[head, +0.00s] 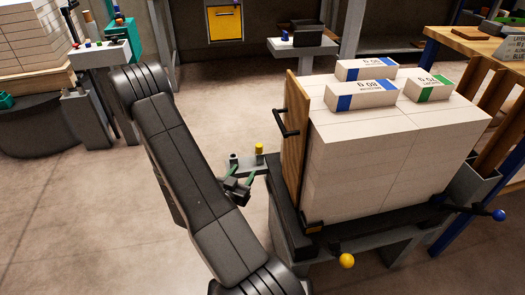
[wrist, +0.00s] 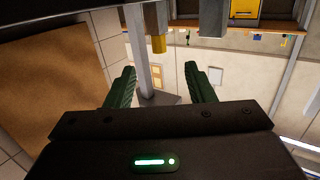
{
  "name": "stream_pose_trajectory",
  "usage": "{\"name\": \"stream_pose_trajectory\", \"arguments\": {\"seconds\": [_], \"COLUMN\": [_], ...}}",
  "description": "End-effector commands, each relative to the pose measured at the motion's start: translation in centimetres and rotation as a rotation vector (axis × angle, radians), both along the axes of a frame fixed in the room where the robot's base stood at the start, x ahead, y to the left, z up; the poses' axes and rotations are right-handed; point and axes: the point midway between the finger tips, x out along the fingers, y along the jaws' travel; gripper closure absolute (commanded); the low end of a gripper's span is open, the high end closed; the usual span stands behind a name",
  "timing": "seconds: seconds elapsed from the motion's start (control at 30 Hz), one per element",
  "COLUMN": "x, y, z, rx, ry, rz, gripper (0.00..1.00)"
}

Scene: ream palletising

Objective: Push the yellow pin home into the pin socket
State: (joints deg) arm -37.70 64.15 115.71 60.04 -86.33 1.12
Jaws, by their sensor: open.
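The yellow pin (head: 259,148) stands upright at the right end of a small grey bracket (head: 246,162) beside the loaded pallet stand. Its yellow top sticks out of a grey post, which looks like the pin socket; how deep it sits I cannot tell. In the wrist view, the yellow pin (wrist: 159,44) juts from a grey block (wrist: 154,17), beyond and between my fingertips. My gripper (head: 240,181) is just below the bracket in the head view, with green fingers spread and nothing between them. It also shows open in the wrist view (wrist: 161,76).
The wooden board (head: 293,125) with a black handle and the white ream stack (head: 385,150) rise close on the right. A yellow ball knob (head: 346,261) is at the stand's front.

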Motion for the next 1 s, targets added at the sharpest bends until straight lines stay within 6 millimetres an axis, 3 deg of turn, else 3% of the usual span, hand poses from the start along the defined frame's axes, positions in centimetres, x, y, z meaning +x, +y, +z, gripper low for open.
{"name": "stream_pose_trajectory", "arguments": {"seconds": [0.03, 0.23, 0.6, 1.0], "x": [-0.3, 0.1, 5.8, 9.2], "y": [0.2, -0.1, -2.5, -4.2], "z": [-0.7, -0.6, -0.6, -0.7], "rx": [-0.02, -0.044, -0.042, -0.043], "ry": [-0.018, -0.053, -0.053, -0.053], "rz": [-0.004, -0.015, -0.016, -0.015], "gripper": [0.51, 0.51, 0.51, 0.51]}}
